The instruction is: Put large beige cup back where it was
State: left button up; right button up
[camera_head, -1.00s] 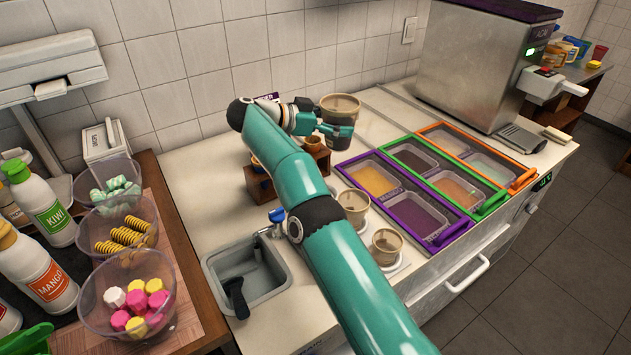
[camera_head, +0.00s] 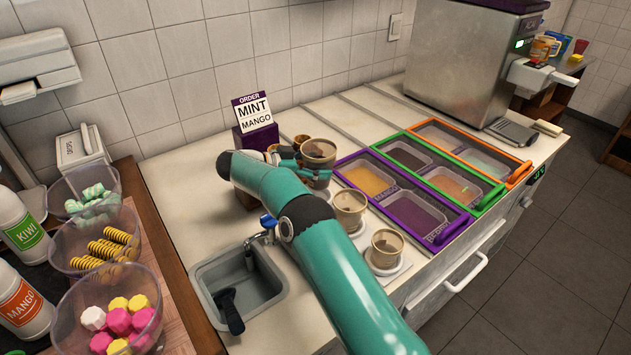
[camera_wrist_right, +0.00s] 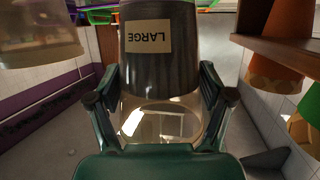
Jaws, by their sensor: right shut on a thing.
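The large beige cup (camera_head: 319,149) is a clear brownish cup at the far end of a row of cups. In the right wrist view it shows upside down with a "LARGE" label (camera_wrist_right: 160,35). My right gripper (camera_head: 298,161) is shut on it; in the wrist view its two fingers (camera_wrist_right: 160,105) press on either side. Two smaller beige cups, the middle one (camera_head: 350,209) and the nearest (camera_head: 386,248), stand on the counter in line with it. I cannot tell whether the large cup's base touches the counter. My left gripper is not in view.
Purple (camera_head: 446,230), green (camera_head: 489,197) and orange (camera_head: 519,173) topping trays lie just right of the cups. An order sign (camera_head: 254,113) reads "MINT MANGO". A small sink (camera_head: 270,268) is at the front. A wooden holder shows partly behind my right arm.

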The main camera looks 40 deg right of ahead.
aim_at(308, 180)
jog(key=shift+f, duration=2.4)
jog(key=o, duration=1.2)
jog(key=shift+c, duration=0.2)
jog(key=shift+a, duration=0.1)
jog(key=v, duration=0.5)
jog(key=shift+a+b, duration=0.2)
jog(key=shift+b, duration=0.2)
jog(key=shift+v, duration=1.05)
jog(key=shift+r, duration=0.15)
